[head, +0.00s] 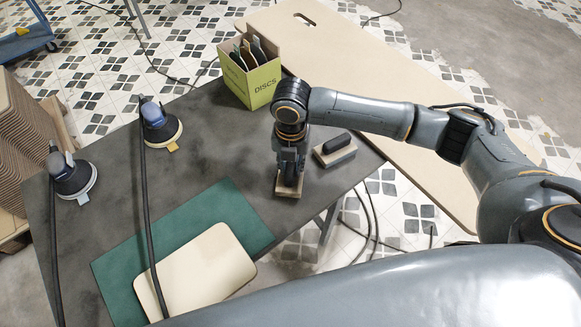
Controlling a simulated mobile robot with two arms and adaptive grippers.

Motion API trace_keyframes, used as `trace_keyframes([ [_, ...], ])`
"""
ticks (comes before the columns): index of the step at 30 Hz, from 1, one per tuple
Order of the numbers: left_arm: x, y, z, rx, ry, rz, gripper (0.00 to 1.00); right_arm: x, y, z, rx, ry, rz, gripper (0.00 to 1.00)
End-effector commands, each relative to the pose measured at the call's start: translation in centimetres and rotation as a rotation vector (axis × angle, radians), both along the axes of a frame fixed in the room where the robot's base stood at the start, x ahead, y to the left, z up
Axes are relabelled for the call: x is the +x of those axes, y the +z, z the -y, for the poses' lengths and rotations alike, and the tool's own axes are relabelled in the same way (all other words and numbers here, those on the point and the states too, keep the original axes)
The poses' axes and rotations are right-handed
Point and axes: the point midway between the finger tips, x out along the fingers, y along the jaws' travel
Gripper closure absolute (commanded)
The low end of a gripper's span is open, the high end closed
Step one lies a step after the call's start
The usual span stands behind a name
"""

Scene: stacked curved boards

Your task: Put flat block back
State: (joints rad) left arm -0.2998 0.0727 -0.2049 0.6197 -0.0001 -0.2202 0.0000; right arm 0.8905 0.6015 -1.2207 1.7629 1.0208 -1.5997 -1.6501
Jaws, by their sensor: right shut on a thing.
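My right gripper (290,172) points straight down over the right part of the dark table and is shut on a flat block. The flat block (287,192) has a pale wooden base at table height; the gripper hides most of its top. I cannot tell whether it touches the table. Another sanding block (335,150), with a black grip on a pale base, lies just to the right of the gripper. My left gripper is not in view.
A green DISCS box (262,88) stands at the table's back edge. Two corded sanders (160,128) (72,178) stand at the left. A cream curved board (196,270) lies on a green mat (236,207) in front. A large pale board (400,110) lies beyond the table.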

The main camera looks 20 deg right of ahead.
Motion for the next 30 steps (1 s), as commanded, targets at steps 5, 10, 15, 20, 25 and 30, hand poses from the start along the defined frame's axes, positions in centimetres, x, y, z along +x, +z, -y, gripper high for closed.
trace_keyframes([
  [5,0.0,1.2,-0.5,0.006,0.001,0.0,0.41,-0.2,-1.8,-0.2,0.0,0.003,-0.003,1.0],
  [10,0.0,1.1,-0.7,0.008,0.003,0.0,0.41,-0.2,-2.1,-0.2,0.001,0.004,0.0,1.0],
  [15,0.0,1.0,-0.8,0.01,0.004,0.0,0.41,-0.2,-2.3,-0.2,0.002,0.003,-0.001,1.0],
  [20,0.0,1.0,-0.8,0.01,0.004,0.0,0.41,-0.2,-2.4,-0.2,0.002,0.003,-0.001,0.54],
  [25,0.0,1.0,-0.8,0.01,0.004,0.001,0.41,-0.2,-2.4,-0.2,0.001,0.003,-0.002,0.53],
  [30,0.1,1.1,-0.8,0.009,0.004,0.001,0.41,-0.2,-2.2,-0.2,0.002,0.003,-0.001,0.53],
])
